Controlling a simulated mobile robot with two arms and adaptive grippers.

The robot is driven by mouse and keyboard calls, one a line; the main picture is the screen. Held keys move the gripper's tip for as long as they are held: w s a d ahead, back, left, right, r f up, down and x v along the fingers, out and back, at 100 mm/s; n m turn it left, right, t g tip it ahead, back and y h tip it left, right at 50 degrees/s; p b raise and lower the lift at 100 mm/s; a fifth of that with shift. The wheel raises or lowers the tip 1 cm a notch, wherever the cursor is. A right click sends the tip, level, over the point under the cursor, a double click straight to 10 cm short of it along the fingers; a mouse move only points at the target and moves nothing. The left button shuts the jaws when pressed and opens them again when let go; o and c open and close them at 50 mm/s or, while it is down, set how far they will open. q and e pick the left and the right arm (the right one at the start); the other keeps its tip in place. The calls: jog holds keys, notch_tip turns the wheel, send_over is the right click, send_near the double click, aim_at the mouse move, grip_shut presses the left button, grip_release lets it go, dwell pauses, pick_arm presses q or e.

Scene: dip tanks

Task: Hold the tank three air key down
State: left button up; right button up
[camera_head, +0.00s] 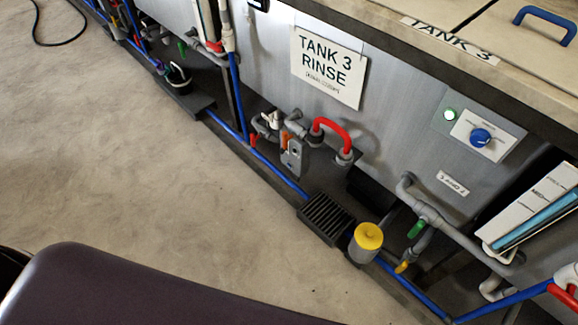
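The tank labelled "TANK 3 RINSE" on a white sign (329,66) has a grey metal front. On its right a control plate carries a small lit green button (450,114) and a blue round knob (481,137) on a white label. The print there is too small to read, so I cannot tell which part is the air key. Below stand a yellow-topped cylinder (368,237), a green valve handle (416,229) and a small yellow handle (402,267) on grey pipes. Neither of my grippers is in view.
A blue lid handle (545,22) is at top right. The concrete floor (120,150) at left is mostly clear.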

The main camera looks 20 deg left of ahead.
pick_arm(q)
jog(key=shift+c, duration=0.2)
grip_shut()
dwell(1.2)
